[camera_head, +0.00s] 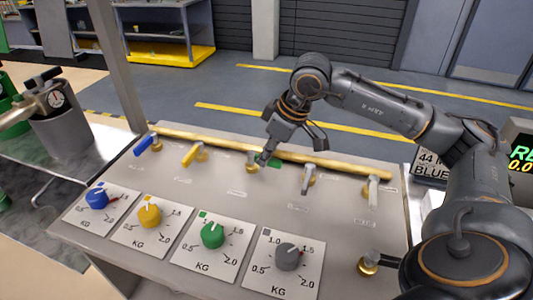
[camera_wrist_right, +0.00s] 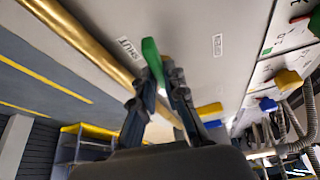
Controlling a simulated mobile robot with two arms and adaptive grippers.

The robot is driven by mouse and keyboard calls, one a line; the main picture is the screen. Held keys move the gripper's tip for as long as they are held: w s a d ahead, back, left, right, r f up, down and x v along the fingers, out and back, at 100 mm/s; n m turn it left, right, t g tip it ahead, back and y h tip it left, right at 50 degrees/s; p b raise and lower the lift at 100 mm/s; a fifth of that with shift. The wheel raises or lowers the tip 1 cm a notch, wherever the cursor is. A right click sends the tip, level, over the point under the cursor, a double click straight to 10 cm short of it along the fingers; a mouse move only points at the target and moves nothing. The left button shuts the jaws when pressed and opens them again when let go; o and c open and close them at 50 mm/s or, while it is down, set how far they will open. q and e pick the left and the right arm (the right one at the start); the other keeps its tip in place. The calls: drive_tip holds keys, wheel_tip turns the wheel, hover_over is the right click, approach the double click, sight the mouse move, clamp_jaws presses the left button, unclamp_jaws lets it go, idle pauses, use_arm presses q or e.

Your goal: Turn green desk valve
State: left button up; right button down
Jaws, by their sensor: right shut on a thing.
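The green desk valve has a green lever (camera_head: 275,162) and a brass base (camera_head: 252,167), in the middle of the valve row on the grey desk. My right gripper (camera_head: 266,157) reaches down over it from behind and is shut on the lever. In the right wrist view the green lever (camera_wrist_right: 152,60) sticks out past the fingertips (camera_wrist_right: 160,85), with a "SHUT" label beside it. The fingers hide part of the lever.
A blue valve (camera_head: 145,144), a yellow valve (camera_head: 190,155) and grey valves (camera_head: 308,178) share the brass pipe (camera_head: 300,157). Blue, yellow, green (camera_head: 212,235) and grey KG dials stand in front. A display (camera_head: 521,160) and a sign (camera_head: 431,166) are at right.

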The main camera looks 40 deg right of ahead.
drive_tip(key=c, duration=1.4)
unclamp_jaws()
drive_tip(key=shift+w+r, duration=0.1)
drive_tip(key=v, duration=1.2)
